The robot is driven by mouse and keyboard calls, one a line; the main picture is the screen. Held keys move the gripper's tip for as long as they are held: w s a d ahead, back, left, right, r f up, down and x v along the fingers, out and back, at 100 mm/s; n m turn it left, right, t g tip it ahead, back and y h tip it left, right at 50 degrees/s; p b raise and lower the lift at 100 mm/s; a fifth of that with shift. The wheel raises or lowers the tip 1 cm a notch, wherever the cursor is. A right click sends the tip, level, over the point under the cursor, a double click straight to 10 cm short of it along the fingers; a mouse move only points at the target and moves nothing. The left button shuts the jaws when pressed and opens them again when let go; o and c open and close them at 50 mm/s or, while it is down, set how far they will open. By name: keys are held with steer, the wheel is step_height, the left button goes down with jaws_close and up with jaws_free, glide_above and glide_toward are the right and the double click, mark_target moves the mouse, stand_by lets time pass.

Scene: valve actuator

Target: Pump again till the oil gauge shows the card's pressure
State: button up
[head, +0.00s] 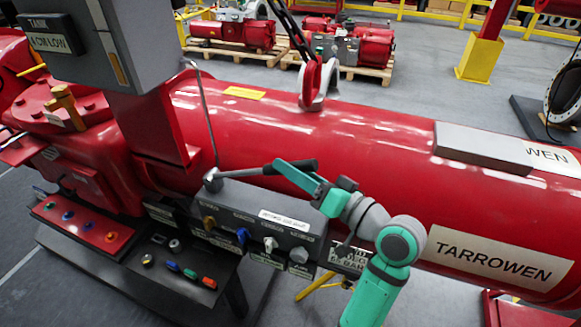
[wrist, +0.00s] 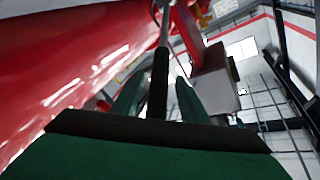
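The pump lever (head: 240,173) has a black grip and rises from a grey pivot on the dark control block (head: 250,205). In the wrist view the black grip (wrist: 159,85) runs between my two green fingers. My gripper (head: 291,172) is around the grip, with narrow gaps seen beside it, so it looks open. A white sign (head: 350,260) at the block's right end has small text, partly hidden by my arm. I cannot make out an oil gauge dial or a pressure reading.
A grey cabinet (head: 100,40) stands left of the red cylinder (head: 350,140). Several knobs, including a blue one (head: 242,236), line the block's front. Coloured-handled tools lie on the dark shelf (head: 140,270) below. A thin pipe (head: 208,115) rises behind the lever.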

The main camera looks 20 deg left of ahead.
steer(key=shift+w+a, duration=0.3)
steer(key=shift+a, duration=0.1)
